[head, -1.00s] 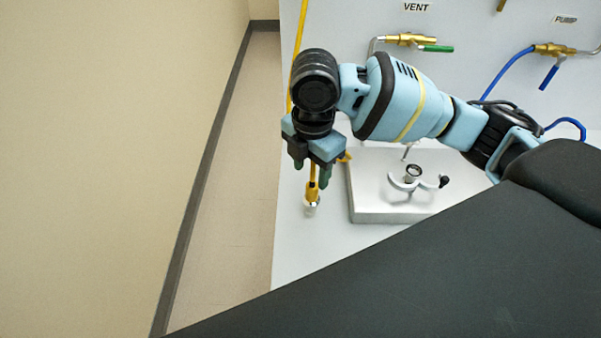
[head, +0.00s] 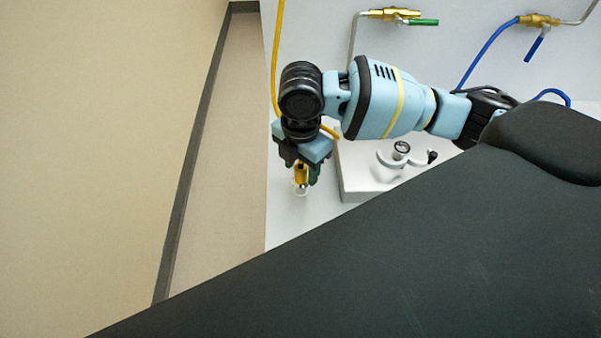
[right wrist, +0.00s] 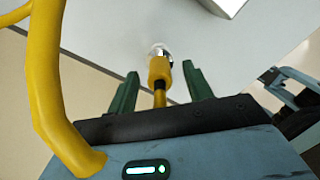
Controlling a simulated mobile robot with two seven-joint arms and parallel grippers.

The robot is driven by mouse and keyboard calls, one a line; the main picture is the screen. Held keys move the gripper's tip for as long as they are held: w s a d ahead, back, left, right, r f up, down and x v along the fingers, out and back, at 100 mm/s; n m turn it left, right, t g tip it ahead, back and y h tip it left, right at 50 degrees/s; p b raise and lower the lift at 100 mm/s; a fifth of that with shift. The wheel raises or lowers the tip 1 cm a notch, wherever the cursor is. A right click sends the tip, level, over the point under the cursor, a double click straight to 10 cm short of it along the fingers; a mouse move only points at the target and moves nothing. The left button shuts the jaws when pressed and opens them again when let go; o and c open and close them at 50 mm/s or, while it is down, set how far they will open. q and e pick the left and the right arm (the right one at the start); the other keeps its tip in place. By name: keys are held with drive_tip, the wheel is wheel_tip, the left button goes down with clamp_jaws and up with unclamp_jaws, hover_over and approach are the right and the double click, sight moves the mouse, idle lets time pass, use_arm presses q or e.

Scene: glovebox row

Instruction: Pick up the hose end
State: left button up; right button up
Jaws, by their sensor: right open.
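The hose end is a yellow sleeve with a clear or metallic tip (head: 300,180), on a yellow hose (head: 276,60) hanging down in front of the pale bench near its left edge. In the right wrist view the hose end (right wrist: 158,70) lies between the two green fingers. My right gripper (head: 303,172) is open around it, with a visible gap on both sides (right wrist: 160,76). In the head view its wrist hides part of the hose and fingers. My left gripper is not in view.
A pale box (head: 357,172) with a white curved handle (head: 384,160) and a small round gauge-like part (head: 401,148) stands to the right. Behind are brass valves, one with a green lever (head: 423,22), one with a blue lever (head: 534,49) and blue hose (head: 486,56). Left is bare floor (head: 226,140) and beige wall.

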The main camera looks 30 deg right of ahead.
drive_tip(key=shift+f, duration=0.75)
drive_tip(key=shift+c, duration=0.3)
clamp_jaws()
drive_tip(key=shift+r, duration=0.1)
drive_tip(key=shift+w+r, duration=0.1)
drive_tip(key=shift+r, duration=0.4)
drive_tip(key=r, duration=0.1)
drive_tip(key=s+r, duration=0.1)
drive_tip(key=shift+r, duration=0.3)
drive_tip(key=s+d+r+p, duration=0.1)
drive_tip(key=s+d, duration=0.1)
drive_tip(key=s, duration=1.3)
drive_tip(key=shift+d, duration=0.2)
